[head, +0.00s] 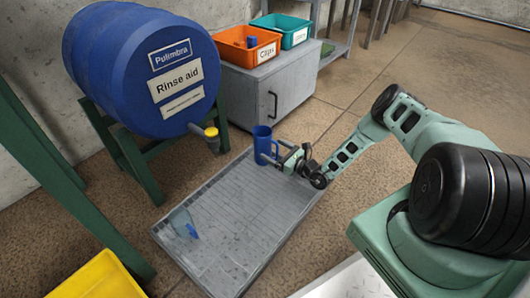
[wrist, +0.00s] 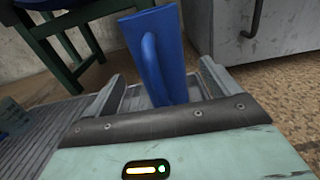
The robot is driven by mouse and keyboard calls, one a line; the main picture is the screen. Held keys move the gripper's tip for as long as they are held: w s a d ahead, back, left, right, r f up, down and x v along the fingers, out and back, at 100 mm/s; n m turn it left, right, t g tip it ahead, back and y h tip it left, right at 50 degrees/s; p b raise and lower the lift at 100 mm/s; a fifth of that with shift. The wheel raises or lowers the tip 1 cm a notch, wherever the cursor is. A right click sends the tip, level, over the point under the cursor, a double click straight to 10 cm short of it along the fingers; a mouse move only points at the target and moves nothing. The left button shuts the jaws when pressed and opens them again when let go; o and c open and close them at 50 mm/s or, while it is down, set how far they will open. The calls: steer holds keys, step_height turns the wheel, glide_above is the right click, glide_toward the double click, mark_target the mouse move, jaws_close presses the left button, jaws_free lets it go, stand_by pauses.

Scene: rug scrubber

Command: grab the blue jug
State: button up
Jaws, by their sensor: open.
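The blue jug (head: 263,143) stands upright at the far end of the grey slatted tray (head: 232,250), below and right of the barrel's tap. In the wrist view the blue jug (wrist: 172,55) rises straight ahead, with its handle facing me. My gripper (head: 281,153) is at the jug's right side in the head view. In the wrist view my gripper (wrist: 158,92) is open, with one finger on each side of the jug's lower part. I cannot tell whether either finger touches it. The jug's base is hidden behind the gripper body.
A blue barrel (head: 140,60) with a tap (head: 211,136) lies on a green stand (head: 137,160). A grey cabinet (head: 285,95) bears orange (head: 243,53) and teal (head: 284,30) bins. A clear container (head: 182,221) with blue lies on the tray. A yellow bin (head: 98,278) is front left.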

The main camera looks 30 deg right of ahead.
mark_target(270, 149)
steer(key=b+x, duration=0.2)
steer(key=x, duration=0.1)
steer(key=shift+w+a+f, duration=0.1)
steer(key=shift+a+f, duration=0.05)
steer(key=shift+f, duration=0.2)
steer(key=shift+w+r, duration=0.15)
steer(key=shift+w, duration=0.15)
steer(key=shift+c, duration=0.3)
steer(key=c, duration=1)
steer(key=shift+c, duration=0.2)
